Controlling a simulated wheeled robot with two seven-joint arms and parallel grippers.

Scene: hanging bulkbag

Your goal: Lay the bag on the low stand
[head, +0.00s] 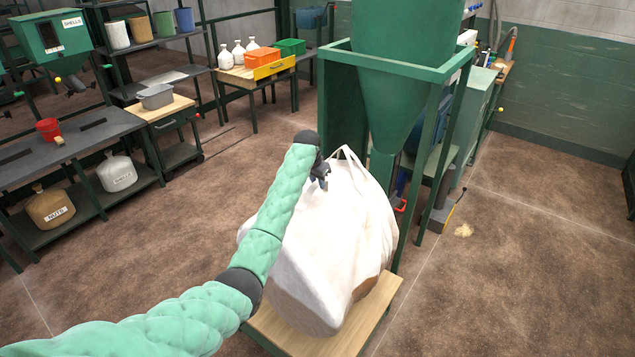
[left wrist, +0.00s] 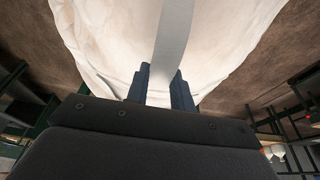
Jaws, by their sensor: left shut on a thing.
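The large white bag (head: 345,235) is over the low stand (head: 375,325), which has a light wooden top. The bag's rounded lower part looks tan, and it leans a little. I cannot tell whether its full weight rests on the stand. My left gripper (head: 320,173) is at the bag's upper left side, shut on a bag strap. In the left wrist view the pale strap (left wrist: 174,35) runs between the two dark fingers (left wrist: 161,90), with the white bag (left wrist: 105,45) behind it. My right gripper is out of view.
A green hopper (head: 395,90) on a green frame (head: 430,165) stands close behind the bag. A workbench (head: 65,140) with a shelf of sacks is at the left. A table (head: 255,80) with bottles and bins is at the back. The floor at the right is mostly clear.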

